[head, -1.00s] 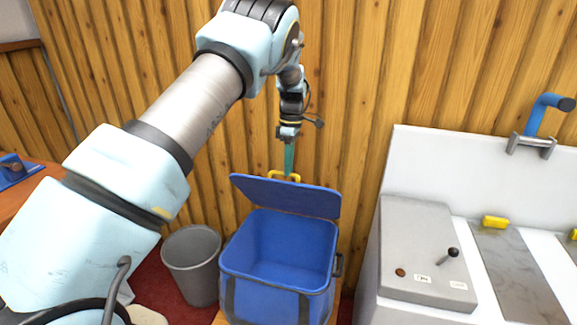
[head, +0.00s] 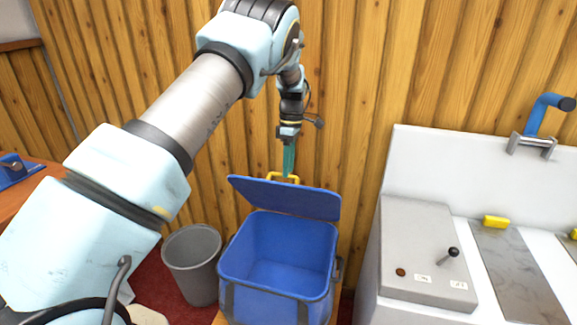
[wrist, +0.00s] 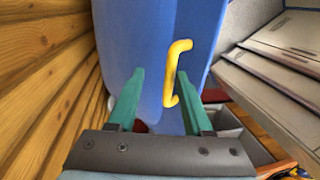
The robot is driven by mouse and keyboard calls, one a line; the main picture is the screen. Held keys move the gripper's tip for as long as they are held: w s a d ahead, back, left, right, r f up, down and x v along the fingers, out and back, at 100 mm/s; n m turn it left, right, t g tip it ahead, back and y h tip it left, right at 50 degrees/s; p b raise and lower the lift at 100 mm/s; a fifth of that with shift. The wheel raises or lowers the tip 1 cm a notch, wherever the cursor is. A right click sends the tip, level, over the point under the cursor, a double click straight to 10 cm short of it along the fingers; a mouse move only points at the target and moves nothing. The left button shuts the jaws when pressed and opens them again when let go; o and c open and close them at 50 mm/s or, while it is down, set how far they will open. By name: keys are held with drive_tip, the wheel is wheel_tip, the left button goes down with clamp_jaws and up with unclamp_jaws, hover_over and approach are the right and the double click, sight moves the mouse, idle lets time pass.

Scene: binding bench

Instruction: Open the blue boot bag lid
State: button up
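The blue boot bag (head: 277,305) stands open below my arm, and its empty blue inside shows in the head view. Its lid (head: 290,198) is raised and leans back at the rear edge, toward the wooden wall. The lid fills the middle of the wrist view (wrist: 150,40). A yellow handle (head: 284,177) is on the lid; it also shows in the wrist view (wrist: 174,70). My gripper (head: 289,174) is at the handle, behind the lid's top edge. Its green fingers (wrist: 161,76) are spread, with the handle between them, nearer the right finger.
A grey bin (head: 192,262) stands left of the bag. A grey and white machine (head: 425,260) with a black-knobbed lever stands to the right. The wooden wall (head: 350,90) is close behind my gripper. An orange bench (head: 25,205) is at far left.

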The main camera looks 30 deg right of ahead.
drive_tip(key=shift+r, duration=0.1)
drive_tip(key=w+d+r+p, duration=0.5)
drive_tip(key=w+r+p, duration=0.1)
drive_tip(key=r+p, duration=0.3)
drive_tip(key=shift+d, duration=0.25)
idle(1.0)
drive_tip(key=shift+r, duration=0.1)
idle(0.3)
